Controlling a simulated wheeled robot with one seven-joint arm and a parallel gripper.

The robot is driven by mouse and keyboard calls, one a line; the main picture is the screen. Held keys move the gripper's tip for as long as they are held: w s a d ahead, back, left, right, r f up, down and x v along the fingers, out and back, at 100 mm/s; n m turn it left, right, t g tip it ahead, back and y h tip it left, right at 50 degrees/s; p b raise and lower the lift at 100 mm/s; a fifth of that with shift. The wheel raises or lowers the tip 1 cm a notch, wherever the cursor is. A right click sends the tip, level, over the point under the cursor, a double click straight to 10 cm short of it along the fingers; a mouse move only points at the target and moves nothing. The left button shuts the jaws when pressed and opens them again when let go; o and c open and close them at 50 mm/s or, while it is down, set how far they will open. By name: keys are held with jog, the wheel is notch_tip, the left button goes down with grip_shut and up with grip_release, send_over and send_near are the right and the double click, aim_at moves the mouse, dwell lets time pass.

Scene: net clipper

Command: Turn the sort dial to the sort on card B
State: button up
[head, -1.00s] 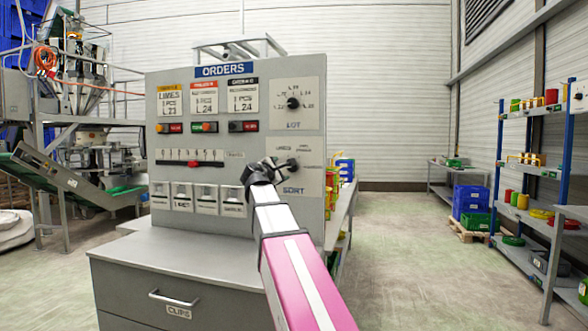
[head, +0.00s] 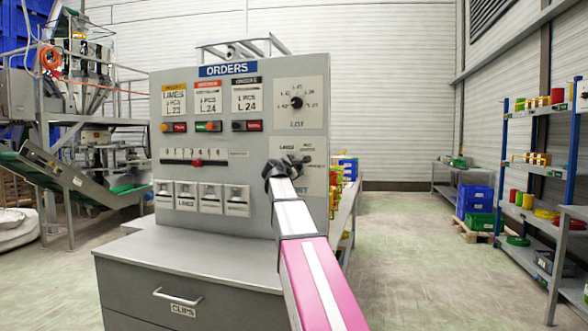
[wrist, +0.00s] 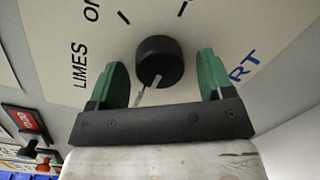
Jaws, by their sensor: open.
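The sort dial (wrist: 160,60) is a round black knob on a pale plate. In the wrist view it sits between the green fingers of my gripper (wrist: 161,66), which are open on either side with gaps showing. A thin pale pointer (wrist: 146,92) slants down-left from the knob. The label LIMES (wrist: 80,65) is left of the knob; a label starting "ON" (wrist: 92,10) is upper left. In the head view, my gripper (head: 290,165) covers most of the dial. Card B (head: 208,98), red-topped, is the middle of three order cards; its sort name is too small to read.
The lot dial (head: 296,102) is above the sort plate on the grey orders panel (head: 240,150). A grey drawer cabinet (head: 200,262) stands below. Open floor and shelves (head: 540,190) are at right.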

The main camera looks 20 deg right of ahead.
jog(key=c, duration=0.9)
jog(key=shift+m, duration=0.3)
jog(key=m+y, duration=0.1)
jog(key=m, duration=0.6)
jog(key=m+y, duration=0.1)
jog(key=m, duration=0.6)
jog(key=m+t+y, duration=0.1)
jog(key=m, duration=0.6)
jog(key=shift+s+d+r+y, duration=0.2)
jog(key=shift+d+y, duration=0.05)
jog(key=shift+y, duration=0.15)
